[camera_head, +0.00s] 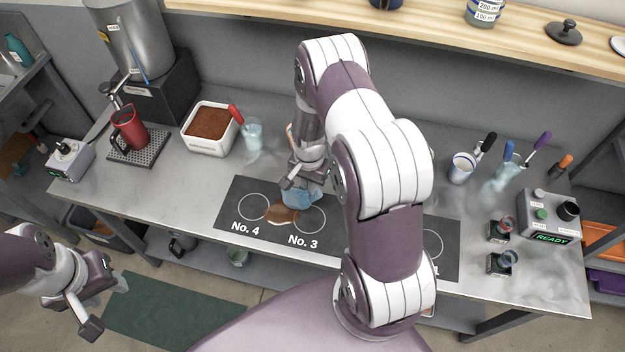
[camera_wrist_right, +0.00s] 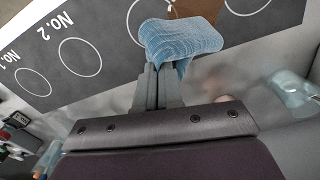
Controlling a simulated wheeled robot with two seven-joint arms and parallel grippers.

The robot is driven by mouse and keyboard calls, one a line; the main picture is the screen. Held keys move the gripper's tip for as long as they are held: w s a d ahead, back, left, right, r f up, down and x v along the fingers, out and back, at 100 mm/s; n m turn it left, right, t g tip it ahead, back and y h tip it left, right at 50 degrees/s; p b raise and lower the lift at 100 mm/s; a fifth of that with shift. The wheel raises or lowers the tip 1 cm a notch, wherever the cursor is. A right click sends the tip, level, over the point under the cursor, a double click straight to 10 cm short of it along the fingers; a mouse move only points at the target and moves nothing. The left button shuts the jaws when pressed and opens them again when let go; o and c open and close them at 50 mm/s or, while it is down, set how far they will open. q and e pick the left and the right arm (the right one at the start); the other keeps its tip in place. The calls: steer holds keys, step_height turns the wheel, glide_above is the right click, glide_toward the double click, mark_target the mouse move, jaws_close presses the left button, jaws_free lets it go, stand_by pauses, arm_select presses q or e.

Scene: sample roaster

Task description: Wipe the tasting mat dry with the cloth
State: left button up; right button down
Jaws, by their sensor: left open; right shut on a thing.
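The dark tasting mat (camera_head: 232,200) lies on the steel counter, with numbered white circles; my right arm hides its middle right. A brown wet patch (camera_head: 280,215) lies on it between the No. 4 and No. 3 circles. My right gripper (camera_head: 302,183) is shut on the blue cloth (camera_head: 300,196), at the mat's back edge by the No. 3 circle. In the right wrist view, the cloth (camera_wrist_right: 182,40) hangs from the fingertips and partly covers the brown patch (camera_wrist_right: 198,8). I cannot tell whether the cloth touches the mat. My left gripper (camera_head: 106,306) is open and empty, in front of the counter.
A white bin of brown grounds (camera_head: 210,128) and a glass with a red-handled tool (camera_head: 252,133) stand behind the mat. A red pitcher (camera_head: 130,130) stands at left. Cups with spoons, two small dark jars (camera_head: 501,262) and a control box (camera_head: 548,214) are at right.

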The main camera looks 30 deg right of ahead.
steer(key=f+b, duration=0.2)
steer(key=f, duration=0.1)
steer(key=shift+w+a, duration=0.2)
steer(key=shift+w, duration=0.2)
steer(key=c, duration=1.5)
jaws_free()
steer(key=shift+r, duration=0.15)
steer(key=o, duration=1.2)
steer(key=shift+s+d, duration=0.1)
steer(key=shift+f+b, duration=1.5)
steer(key=shift+f, duration=0.5)
